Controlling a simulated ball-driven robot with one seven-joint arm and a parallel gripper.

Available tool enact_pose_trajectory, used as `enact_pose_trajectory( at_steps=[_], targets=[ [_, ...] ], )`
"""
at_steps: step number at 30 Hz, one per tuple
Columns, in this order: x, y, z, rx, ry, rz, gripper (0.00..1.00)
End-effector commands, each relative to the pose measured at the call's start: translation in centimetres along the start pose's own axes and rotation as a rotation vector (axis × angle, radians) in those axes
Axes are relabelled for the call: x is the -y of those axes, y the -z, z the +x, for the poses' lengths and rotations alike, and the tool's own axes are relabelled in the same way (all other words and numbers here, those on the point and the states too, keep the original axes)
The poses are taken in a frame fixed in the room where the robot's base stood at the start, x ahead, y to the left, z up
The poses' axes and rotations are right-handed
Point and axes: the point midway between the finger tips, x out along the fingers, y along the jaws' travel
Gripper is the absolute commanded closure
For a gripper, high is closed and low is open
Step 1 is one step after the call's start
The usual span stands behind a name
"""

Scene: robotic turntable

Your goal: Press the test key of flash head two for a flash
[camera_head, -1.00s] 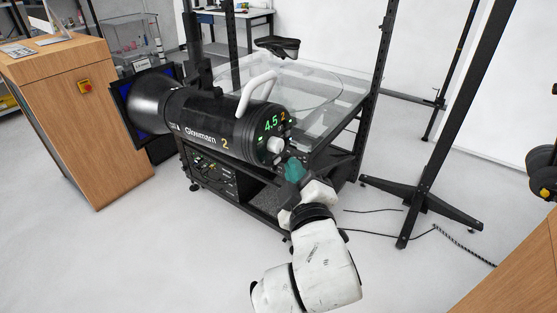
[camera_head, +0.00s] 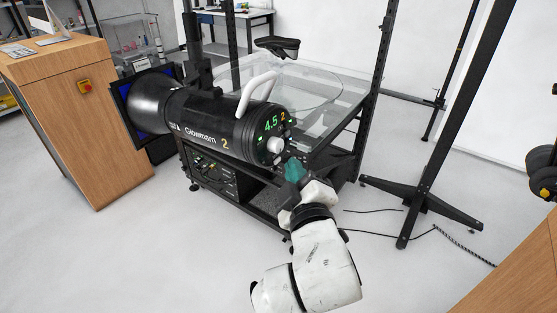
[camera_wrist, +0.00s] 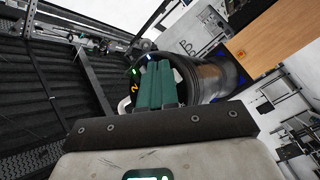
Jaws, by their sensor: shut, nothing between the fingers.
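Flash head two (camera_head: 208,122) is a black cylinder marked "Glowmann 2", with a white handle on top and a reflector at its left end. Its rear panel (camera_head: 276,135) shows a green 4.5, an orange 2 and a pale knob (camera_head: 275,146). My gripper (camera_head: 293,168) has teal fingers, shut and empty, just right of and below the panel. I cannot tell if the fingertips touch it. In the wrist view, the shut fingers (camera_wrist: 158,84) cover most of the panel of the flash head (camera_wrist: 213,74), with small green and blue lights beside them. The test key cannot be made out.
A black cart frame with a clear round turntable plate (camera_head: 310,88) stands behind the flash head. A black shoe (camera_head: 277,46) shows above the plate. A wooden counter (camera_head: 60,110) is at left. A black stand (camera_head: 424,200) and floor cables are at right.

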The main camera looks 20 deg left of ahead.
Motion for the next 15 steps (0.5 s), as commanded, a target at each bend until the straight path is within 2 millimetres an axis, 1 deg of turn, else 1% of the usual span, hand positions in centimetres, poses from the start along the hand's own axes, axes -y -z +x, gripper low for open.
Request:
enact_pose_trajectory(
  at_steps=[9, 15],
  targets=[
    [0.03, 0.02, 0.03, 0.000, 0.000, 0.000, 1.00],
    [0.33, 0.29, 0.44, 0.000, 0.000, -0.001, 1.00]
  ],
)
